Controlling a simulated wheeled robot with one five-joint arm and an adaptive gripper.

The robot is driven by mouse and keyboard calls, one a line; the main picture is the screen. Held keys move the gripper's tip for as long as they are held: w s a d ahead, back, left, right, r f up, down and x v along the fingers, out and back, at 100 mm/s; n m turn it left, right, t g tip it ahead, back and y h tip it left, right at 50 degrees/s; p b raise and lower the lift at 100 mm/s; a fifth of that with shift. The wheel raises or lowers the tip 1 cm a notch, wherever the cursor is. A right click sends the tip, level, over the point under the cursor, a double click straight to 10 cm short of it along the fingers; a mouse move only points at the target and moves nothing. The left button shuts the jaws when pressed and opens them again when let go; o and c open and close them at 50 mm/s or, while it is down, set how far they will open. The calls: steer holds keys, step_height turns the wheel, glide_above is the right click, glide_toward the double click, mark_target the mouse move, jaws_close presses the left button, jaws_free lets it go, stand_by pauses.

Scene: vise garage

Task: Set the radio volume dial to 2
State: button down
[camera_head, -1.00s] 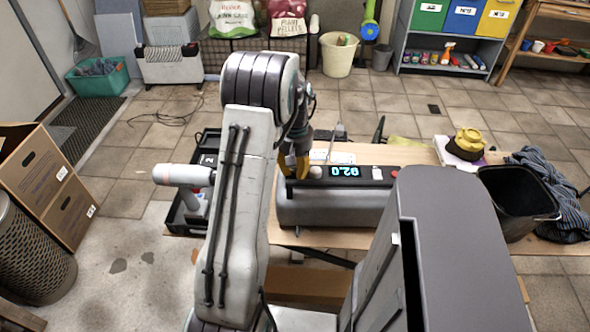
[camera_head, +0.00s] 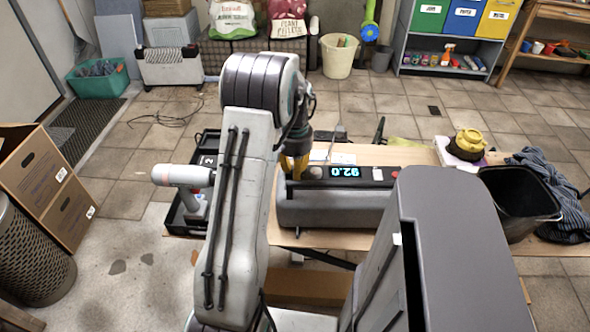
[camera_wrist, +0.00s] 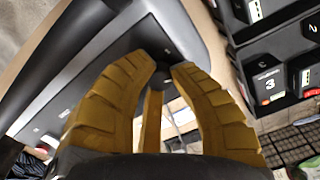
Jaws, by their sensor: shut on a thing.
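The radio (camera_head: 335,208) is a long grey box with a dark top panel, lying on a wooden table. Its lit display (camera_head: 345,172) reads 92.0. My gripper (camera_head: 295,170) points down at the left end of the top panel, with its yellow fingers drawn together there. In the wrist view the fingertips (camera_wrist: 168,68) close at the end of the radio's dark panel (camera_wrist: 75,95). The volume dial appears to be between the fingers, which hide it, so its setting cannot be read. A round light knob (camera_head: 314,172) shows just right of the fingers.
A power drill (camera_head: 183,176) stands in a black tray left of my arm. A black bin (camera_head: 520,200), a striped cloth (camera_head: 560,200) and a yellow-topped object (camera_head: 467,144) are at the right. Numbered black boxes (camera_wrist: 285,75) lie beside the radio.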

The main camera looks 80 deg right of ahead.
steer(key=shift+a+f, duration=0.1)
steer(key=c, duration=1.1)
jaws_free()
steer(key=shift+o, duration=0.2)
step_height(320, 180, up, 12)
stand_by(0.5)
